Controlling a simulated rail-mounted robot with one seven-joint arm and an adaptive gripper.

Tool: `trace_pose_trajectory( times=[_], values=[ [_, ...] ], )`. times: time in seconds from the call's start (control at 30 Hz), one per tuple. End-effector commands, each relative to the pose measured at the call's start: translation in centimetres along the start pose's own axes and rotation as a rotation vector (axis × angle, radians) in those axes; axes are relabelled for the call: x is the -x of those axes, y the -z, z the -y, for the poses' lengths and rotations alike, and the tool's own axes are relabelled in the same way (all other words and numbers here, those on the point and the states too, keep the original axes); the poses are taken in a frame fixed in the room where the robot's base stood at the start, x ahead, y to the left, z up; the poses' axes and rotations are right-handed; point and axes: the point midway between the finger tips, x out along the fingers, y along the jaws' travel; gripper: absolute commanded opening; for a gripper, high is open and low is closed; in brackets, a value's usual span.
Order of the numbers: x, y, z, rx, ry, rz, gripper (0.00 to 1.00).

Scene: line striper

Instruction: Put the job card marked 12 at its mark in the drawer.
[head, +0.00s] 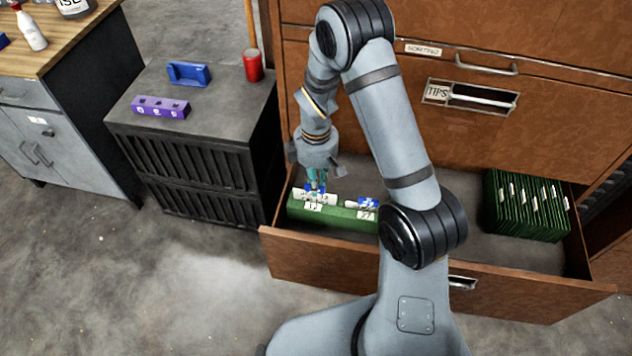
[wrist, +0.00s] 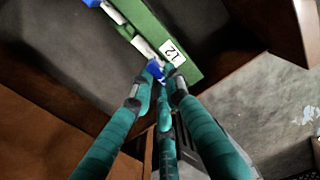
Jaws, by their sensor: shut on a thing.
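The drawer (head: 465,245) is pulled out, with a long green holder (head: 345,222) at its left end. A white label marked 12 (wrist: 172,50) is on the holder, and a white label also shows at its left end in the head view (head: 313,207). My gripper (head: 317,186) is low over the holder's left end, shut on a white card with a blue grip (wrist: 155,69), right beside the 12 label. I cannot read the card's own number or tell whether it rests fully in the holder. Another blue-and-white card (head: 367,204) sits farther right along the holder.
Several green hanging files (head: 525,205) fill the drawer's right end; the floor between is bare. A dark crate (head: 200,145) at left bears a purple block (head: 160,107), a blue holder (head: 188,74) and a red can (head: 252,65). The drawer walls stand close around my gripper.

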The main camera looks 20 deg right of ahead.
Motion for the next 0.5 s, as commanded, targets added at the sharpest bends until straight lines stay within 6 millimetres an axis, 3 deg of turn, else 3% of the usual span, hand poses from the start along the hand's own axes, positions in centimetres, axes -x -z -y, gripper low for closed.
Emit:
trace_pose_trajectory(
  times=[0.5],
  values=[
    [-1.4, 0.0, 0.0, 0.000, 0.000, 0.000, 0.00]
  ],
)
